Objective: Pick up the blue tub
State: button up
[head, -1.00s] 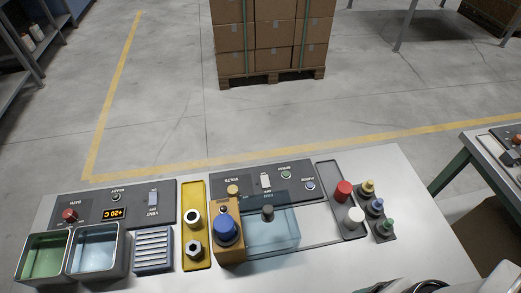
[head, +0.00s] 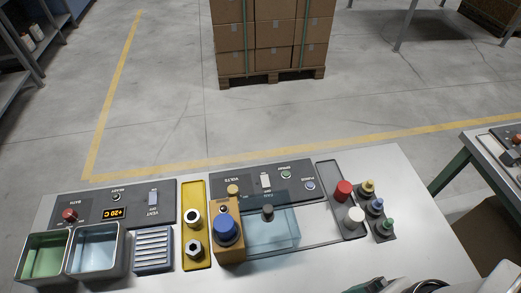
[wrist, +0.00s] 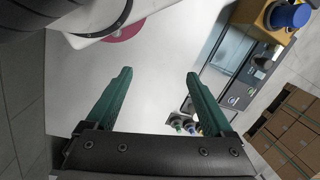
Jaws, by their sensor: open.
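A small blue-topped piece (head: 376,206), which looks like the blue tub, stands in the dark holder at the right of the bench. It is the middle one, between a yellow-topped piece (head: 367,187) and a green-topped piece (head: 388,225). In the wrist view the small coloured pieces (wrist: 187,125) show beyond the right finger, partly hidden by it. My gripper (wrist: 157,75) is open, its two green fingers wide apart with only bare bench between them. In the head view only a bit of my arm shows at the bottom edge.
A tray with a red cylinder (head: 344,189) and a white cylinder (head: 354,216) stands left of the holder. An orange block with a blue knob (head: 226,229) stands beside a clear hood (head: 270,232). Green and blue-lined bins (head: 45,257) are far left. The bench's front right is bare.

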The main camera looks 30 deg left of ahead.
jog(key=w+a+r+n+g+h, duration=0.1)
jog(key=w+a+r+n, duration=0.35)
jog(key=n, duration=0.25)
jog(key=n+t+h, duration=0.1)
jog(key=n+h, duration=0.2)
jog(key=n, duration=1.3)
send_over(223, 222)
jog(key=a, duration=0.3)
jog(key=shift+n, duration=0.3)
jog(key=d+f, duration=0.1)
jog(key=f, duration=0.3)
jog(key=d+f, duration=0.1)
jog(key=f, duration=0.4)
jog(key=d+f, duration=0.1)
jog(key=f, duration=0.4)
jog(key=shift+f+y, duration=0.25)
jog(key=shift+y, duration=0.05)
grip_shut()
